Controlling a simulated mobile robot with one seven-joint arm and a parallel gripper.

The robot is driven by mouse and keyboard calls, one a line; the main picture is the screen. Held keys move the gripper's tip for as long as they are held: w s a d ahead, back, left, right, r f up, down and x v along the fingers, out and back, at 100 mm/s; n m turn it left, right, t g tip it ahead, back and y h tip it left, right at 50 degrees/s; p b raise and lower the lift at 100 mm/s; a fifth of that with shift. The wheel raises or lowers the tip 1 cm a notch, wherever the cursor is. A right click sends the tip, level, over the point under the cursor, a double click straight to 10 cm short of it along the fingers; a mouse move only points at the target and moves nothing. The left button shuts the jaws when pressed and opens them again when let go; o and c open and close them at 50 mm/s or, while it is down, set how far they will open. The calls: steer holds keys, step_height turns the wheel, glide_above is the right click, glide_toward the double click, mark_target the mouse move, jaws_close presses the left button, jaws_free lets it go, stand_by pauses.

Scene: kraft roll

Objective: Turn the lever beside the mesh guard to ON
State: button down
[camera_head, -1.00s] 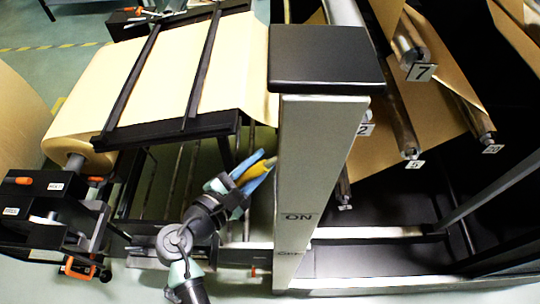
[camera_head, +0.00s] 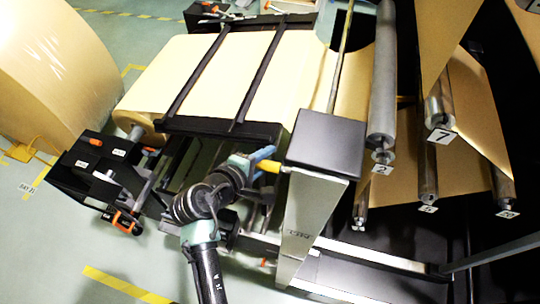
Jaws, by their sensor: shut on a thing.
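My gripper (camera_head: 265,156), with blue fingers, is at the upper left side of the pale upright post (camera_head: 315,200). It is shut on a yellow bar, which I take to be the lever (camera_head: 283,169). The bar points left from the post just under its black top. Its far end is partly hidden by the fingers and the post. A small dark label (camera_head: 299,234) on the post's face is too blurred to read for certain. I cannot clearly make out a mesh guard.
Left of the post lies a kraft web (camera_head: 240,80) under a black barred frame. Numbered rollers, one tagged 7 (camera_head: 440,137), stand to the right. A large kraft roll (camera_head: 55,70) is at the upper left. A small orange knob (camera_head: 267,262) sits low beside the post. Floor is clear at lower left.

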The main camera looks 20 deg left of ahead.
steer(key=shift+w+a+r, duration=0.1)
steer(key=shift+r, duration=0.3)
steer(key=c, duration=0.8)
jaws_free()
steer(key=shift+o, duration=0.7)
steer(key=shift+f, duration=0.1)
steer(key=b+v, duration=0.2)
steer(key=v, duration=1.1)
steer(key=shift+d+b, duration=0.2)
steer(key=shift+b, duration=0.1)
